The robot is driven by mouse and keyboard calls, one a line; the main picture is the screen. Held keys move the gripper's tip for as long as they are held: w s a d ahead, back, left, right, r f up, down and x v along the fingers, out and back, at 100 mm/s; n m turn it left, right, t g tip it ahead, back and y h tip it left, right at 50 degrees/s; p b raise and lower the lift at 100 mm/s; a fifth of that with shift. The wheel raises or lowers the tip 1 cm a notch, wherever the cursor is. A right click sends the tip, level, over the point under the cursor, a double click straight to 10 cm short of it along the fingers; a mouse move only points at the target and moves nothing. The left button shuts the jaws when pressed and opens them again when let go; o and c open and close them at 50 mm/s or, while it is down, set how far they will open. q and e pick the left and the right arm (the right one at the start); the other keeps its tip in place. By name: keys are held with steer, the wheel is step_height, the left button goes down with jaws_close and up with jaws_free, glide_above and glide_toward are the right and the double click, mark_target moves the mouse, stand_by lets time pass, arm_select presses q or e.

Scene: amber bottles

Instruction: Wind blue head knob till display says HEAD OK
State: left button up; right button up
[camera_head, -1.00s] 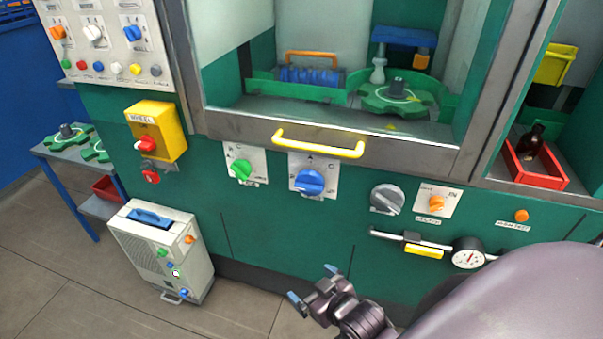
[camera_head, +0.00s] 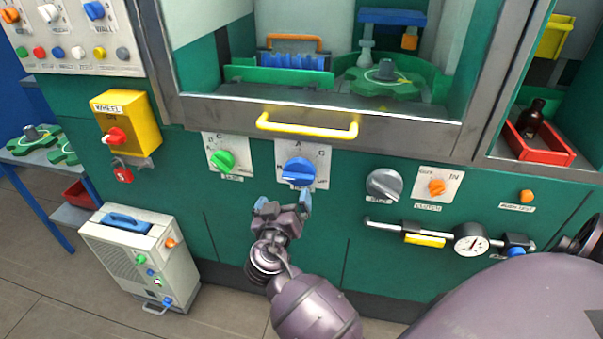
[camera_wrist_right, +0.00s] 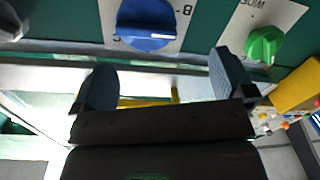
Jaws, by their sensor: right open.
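The blue knob (camera_head: 298,171) sits on a white lettered plate on the green machine front, below the yellow handle bar. It also shows at the top of the right wrist view (camera_wrist_right: 146,25), where a white mark is visible on it. My right gripper (camera_head: 283,205) is open and empty, just below the knob and apart from it. In the wrist view its two fingers (camera_wrist_right: 163,80) are spread wide, with nothing between them touching the knob. A display reading is not visible in either view. My left gripper is not in view.
A green knob (camera_head: 222,161) is left of the blue one, and a grey knob (camera_head: 384,184) is right. The yellow handle bar (camera_head: 307,128) juts out above. A gauge (camera_head: 471,240) and an orange knob (camera_head: 437,187) are further right. A white portable unit (camera_head: 140,260) stands on the floor.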

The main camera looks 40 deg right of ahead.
mark_target(297, 180)
steer(key=w+d, duration=0.2)
steer(key=d, duration=0.1)
steer(key=w+d+m, duration=0.1)
steer(key=w+d, duration=0.1)
steer(key=d, duration=0.1)
steer(key=w+d+m+h, duration=0.1)
steer(key=w+d, duration=0.1)
steer(key=d, duration=0.1)
steer(key=shift+w+r+g+p, duration=0.1)
steer(key=shift+r+g+p, duration=0.05)
steer(key=shift+g+p, duration=0.25)
steer(key=c, duration=0.7)
